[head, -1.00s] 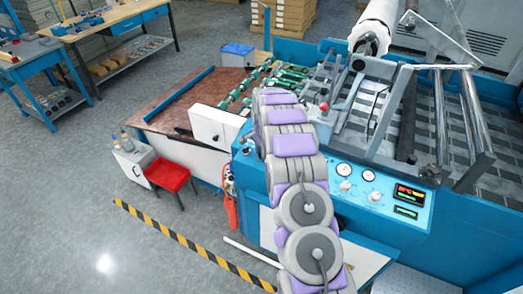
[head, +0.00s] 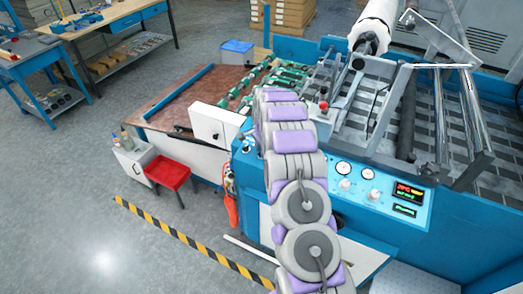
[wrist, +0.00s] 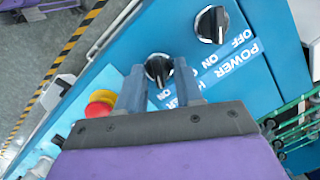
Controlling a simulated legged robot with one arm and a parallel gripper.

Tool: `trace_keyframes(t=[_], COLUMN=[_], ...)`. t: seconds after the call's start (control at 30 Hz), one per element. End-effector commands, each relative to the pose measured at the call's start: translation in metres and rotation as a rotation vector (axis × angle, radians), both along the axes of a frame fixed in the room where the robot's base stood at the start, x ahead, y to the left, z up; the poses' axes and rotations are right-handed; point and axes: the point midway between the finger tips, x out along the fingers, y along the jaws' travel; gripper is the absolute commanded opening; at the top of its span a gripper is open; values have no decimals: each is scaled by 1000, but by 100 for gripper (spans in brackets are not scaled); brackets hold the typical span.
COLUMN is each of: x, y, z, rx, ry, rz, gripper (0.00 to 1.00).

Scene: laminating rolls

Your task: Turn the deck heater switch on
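In the wrist view my gripper (wrist: 158,90) is open, its two fingers on either side of a black rotary switch (wrist: 158,68) on the blue panel (wrist: 160,30). I cannot tell whether the fingers touch this switch. A second black rotary switch (wrist: 212,24) sits above right, labelled "POWER OFF ON". In the head view my arm reaches over the blue machine (head: 390,205), and my gripper is hidden behind it.
A red and yellow emergency button (wrist: 98,104) is close to the left finger in the wrist view. Gauges and a lit display (head: 408,192) are right of my arm.

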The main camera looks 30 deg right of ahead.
Motion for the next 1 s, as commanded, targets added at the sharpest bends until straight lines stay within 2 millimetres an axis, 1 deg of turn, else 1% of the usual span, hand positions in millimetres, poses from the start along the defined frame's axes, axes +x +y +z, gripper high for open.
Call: trace_keyframes(t=[0.27,0.37,0.47,0.67,0.8,1.0], x=[-1,-2,-3,-7,-10,-15], y=[0,-1,-1,-2,-2,-3], z=[3,11,28,71,103,141], rx=[0,-1,-1,-1,-1,0], ry=[0,-2,-5,-4,-4,1], rz=[0,1,1,1,1,1], gripper=[36,36,36,36,36,36])
